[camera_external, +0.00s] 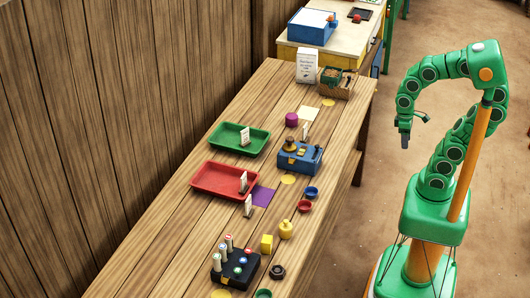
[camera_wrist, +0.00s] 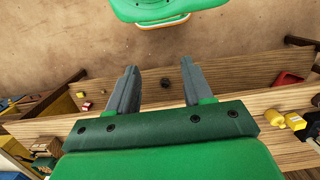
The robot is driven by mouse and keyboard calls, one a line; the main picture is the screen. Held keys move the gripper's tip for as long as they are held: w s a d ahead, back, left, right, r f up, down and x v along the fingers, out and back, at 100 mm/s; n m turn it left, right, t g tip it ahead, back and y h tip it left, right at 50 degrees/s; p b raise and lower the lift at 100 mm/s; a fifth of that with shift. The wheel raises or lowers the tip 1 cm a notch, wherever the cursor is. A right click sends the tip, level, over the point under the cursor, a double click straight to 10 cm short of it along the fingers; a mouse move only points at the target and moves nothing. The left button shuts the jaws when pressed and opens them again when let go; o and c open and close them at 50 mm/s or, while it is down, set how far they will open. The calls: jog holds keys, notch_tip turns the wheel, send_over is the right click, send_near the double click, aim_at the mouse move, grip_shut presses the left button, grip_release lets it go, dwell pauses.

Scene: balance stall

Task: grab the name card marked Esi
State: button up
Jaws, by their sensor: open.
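Several small white name cards stand upright in the external view: one at the green tray (camera_external: 258,139), one at the red tray (camera_external: 206,191), one (camera_external: 248,207) just in front of the red tray, and one (camera_external: 304,132) behind the blue balance device. Their writing is too small to read, so I cannot tell which is marked Esi. My gripper (camera_external: 405,137) hangs over the floor to the right of the table, apart from all the cards. In the wrist view my gripper (camera_wrist: 159,82) is open, with nothing between its fingers. No name card is clear there.

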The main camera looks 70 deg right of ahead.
jog(key=shift+c, duration=0.8)
jog(key=w+a+f+m+y, duration=0.1)
jog(key=w+a+m+y, duration=0.2)
jog(key=w+a, duration=0.55)
jog(key=w+a+f+m+g+y, duration=0.15)
jog(key=w+a, duration=0.35)
jog(key=w, duration=0.7)
jog(key=w+a+f+m+y, duration=0.1)
jog(key=w+a+m+y, duration=0.25)
jog(key=w+a, duration=0.45)
jog(key=m+t+y, duration=0.3)
jog(key=m+y, duration=0.3)
jog(key=m, duration=0.4)
send_near(248, 202)
jog(key=shift+d+f+x, duration=0.1)
jog(key=shift+f+x, duration=0.15)
jog(key=shift+x, duration=1.3)
jog(key=shift+d+f+x, duration=0.1)
jog(key=shift+f+x, duration=0.2)
jog(key=shift+x, duration=1.25)
jog(key=shift+d+f+x, duration=0.1)
jog(key=shift+f+x, duration=0.15)
jog(key=shift+x, duration=1.3)
jog(key=shift+w+h, duration=0.2)
jog(key=shift+h, duration=0.1)
grip_shut()
